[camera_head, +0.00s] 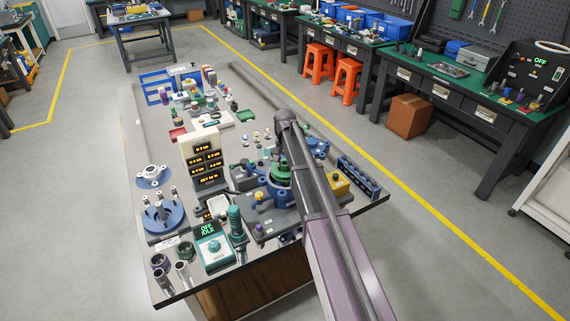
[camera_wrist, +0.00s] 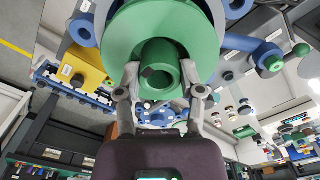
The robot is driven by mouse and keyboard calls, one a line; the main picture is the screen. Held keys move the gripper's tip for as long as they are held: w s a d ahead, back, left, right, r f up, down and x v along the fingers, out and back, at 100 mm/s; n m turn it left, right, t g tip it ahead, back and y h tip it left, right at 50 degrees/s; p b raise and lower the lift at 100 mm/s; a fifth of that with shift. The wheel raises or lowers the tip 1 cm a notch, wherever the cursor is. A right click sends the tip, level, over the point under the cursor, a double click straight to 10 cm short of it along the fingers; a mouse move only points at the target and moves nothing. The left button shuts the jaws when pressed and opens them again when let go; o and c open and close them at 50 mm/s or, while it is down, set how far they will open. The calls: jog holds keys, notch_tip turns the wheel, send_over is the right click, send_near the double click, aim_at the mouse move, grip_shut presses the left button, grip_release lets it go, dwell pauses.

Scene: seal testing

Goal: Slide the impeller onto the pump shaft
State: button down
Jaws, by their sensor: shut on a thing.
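The green impeller (camera_wrist: 122,38) fills the upper middle of the wrist view, a wide disc with a round hub and a dark bore facing the camera. My gripper (camera_wrist: 161,76) is shut on the hub, one finger on each side. In the head view the green impeller (camera_head: 280,171) shows beside my arm, over the blue pump body (camera_head: 280,191). My gripper is mostly hidden behind my arm there. The pump shaft is hidden, and I cannot tell whether the impeller is around it or above it.
A blue flanged part (camera_head: 164,217) stands at the table's left. A display block (camera_head: 204,158) with lit readouts stands left of the pump. A teal tester (camera_head: 214,248) and metal cylinders (camera_head: 183,274) are at the front. A yellow box (camera_head: 336,184) and blue rack (camera_head: 359,178) lie right of my arm.

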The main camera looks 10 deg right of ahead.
jog(key=shift+f+b, duration=0.8)
jog(key=shift+f, duration=0.05)
dwell(0.4)
jog(key=shift+c, duration=0.7)
grip_release()
jog(key=shift+r, duration=0.1)
jog(key=shift+r, duration=0.1)
jog(key=shift+r+p, duration=2.4)
jog(key=shift+p, duration=0.15)
jog(key=s+n, duration=0.5)
jog(key=s, duration=2.4)
